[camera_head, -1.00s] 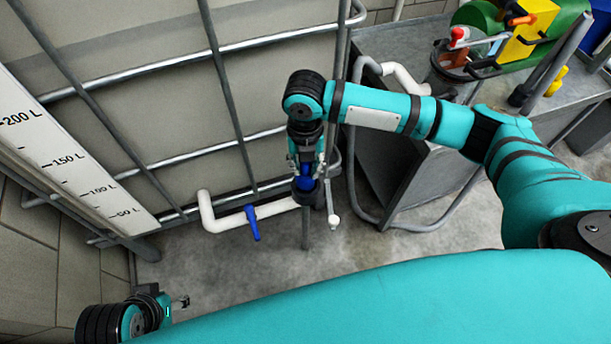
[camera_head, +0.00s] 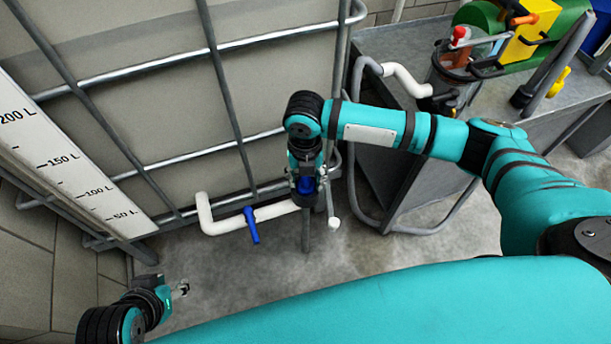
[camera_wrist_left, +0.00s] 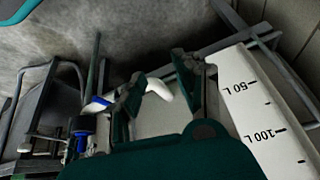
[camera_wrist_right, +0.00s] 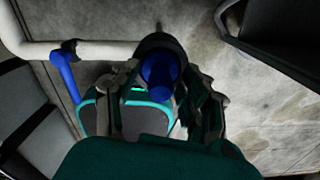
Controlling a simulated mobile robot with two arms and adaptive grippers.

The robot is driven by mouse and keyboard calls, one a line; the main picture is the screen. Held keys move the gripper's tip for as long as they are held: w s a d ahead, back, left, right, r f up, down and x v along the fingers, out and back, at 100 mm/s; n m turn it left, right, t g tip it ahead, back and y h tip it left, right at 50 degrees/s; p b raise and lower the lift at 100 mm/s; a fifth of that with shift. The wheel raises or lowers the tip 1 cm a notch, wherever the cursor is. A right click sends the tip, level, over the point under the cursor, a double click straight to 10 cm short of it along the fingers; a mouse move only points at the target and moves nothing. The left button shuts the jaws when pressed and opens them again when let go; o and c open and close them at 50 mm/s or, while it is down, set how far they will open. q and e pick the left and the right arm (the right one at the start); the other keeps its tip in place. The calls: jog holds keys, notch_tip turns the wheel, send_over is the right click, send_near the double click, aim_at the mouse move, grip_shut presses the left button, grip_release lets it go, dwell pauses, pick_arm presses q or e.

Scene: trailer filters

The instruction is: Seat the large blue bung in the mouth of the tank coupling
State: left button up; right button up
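The large blue bung (camera_wrist_right: 160,78) is upright within the dark ring of the tank coupling (camera_wrist_right: 160,42) in the right wrist view. It also shows in the head view (camera_head: 306,185) at the end of the white pipe. How deep it sits is hard to tell. My right gripper (camera_wrist_right: 165,85) points down over it, with one finger on each side. Gaps show between the fingers and the bung's narrower blue end. My left gripper (camera_head: 182,289) is low at the left, away from the coupling. Its fingers are apart and empty in the left wrist view (camera_wrist_left: 158,75).
The white pipe (camera_head: 225,224) carries a blue valve handle (camera_head: 251,224) left of the coupling. The caged tank (camera_head: 150,100) stands behind. A grey bench (camera_head: 420,50) with a tubular frame and several coloured parts is at the right. Floor is clear in front.

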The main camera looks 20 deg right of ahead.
jog(key=shift+r, duration=0.1)
jog(key=shift+r, duration=0.25)
notch_tip(320, 180, up, 2)
jog(key=shift+p, duration=0.5)
notch_tip(320, 180, up, 6)
jog(key=shift+w+f+p, duration=0.1)
jog(key=shift+p, duration=0.9)
notch_tip(320, 180, up, 3)
jog(key=shift+r+p, duration=0.15)
jog(key=shift+p, duration=0.25)
pick_arm(q)
jog(key=s+f+g, duration=0.2)
jog(key=shift+s+a+f, duration=0.15)
jog(key=shift+a+f, duration=0.2)
jog(key=shift+a, duration=0.05)
pick_arm(e)
jog(key=shift+r, duration=0.25)
